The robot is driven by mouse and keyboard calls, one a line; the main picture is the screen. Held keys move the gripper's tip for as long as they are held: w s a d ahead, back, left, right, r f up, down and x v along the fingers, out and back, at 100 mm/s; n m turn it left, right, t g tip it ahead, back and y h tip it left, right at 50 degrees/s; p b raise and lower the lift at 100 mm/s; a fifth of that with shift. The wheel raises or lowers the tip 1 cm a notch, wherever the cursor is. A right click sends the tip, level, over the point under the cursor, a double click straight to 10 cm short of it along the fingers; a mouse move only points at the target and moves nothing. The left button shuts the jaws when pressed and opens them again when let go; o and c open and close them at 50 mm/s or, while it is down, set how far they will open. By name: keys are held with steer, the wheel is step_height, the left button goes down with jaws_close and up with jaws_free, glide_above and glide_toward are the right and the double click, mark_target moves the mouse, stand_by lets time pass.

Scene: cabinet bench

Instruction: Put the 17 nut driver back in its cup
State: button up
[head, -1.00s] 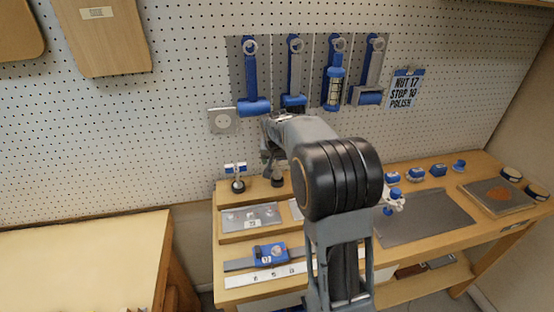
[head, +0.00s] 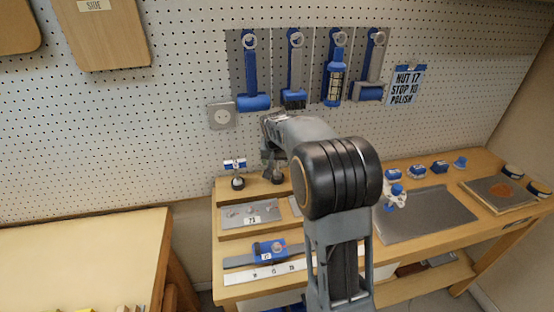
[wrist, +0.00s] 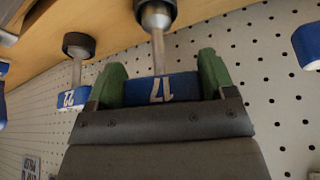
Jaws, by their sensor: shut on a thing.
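The 17 nut driver has a blue handle (wrist: 163,88) marked 17 and a metal shaft. My gripper (wrist: 160,74), with green fingers, is shut on this handle in the wrist view. The shaft runs to a dark round cup (wrist: 166,9) at the top edge of that view. The shaft's end overlaps the cup, but how deep it sits I cannot tell. In the head view my gripper (head: 271,150) is above the back of the bench, partly hidden by my arm. A 22 driver (wrist: 72,96) stands in its own cup beside it, also visible in the head view (head: 236,166).
Blue-handled tools (head: 250,70) hang on the pegboard behind my gripper. A grey plate (head: 250,215) and a blue slider on a rule (head: 268,251) lie in front. A dark mat (head: 430,215) lies to the right. My arm hides the bench's middle.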

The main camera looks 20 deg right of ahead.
steer(key=shift+f+b, duration=0.35)
steer(key=shift+f, duration=0.15)
steer(key=o, duration=1.1)
steer(key=shift+o, duration=0.2)
steer(key=v, duration=1.4)
steer(key=shift+f, duration=0.1)
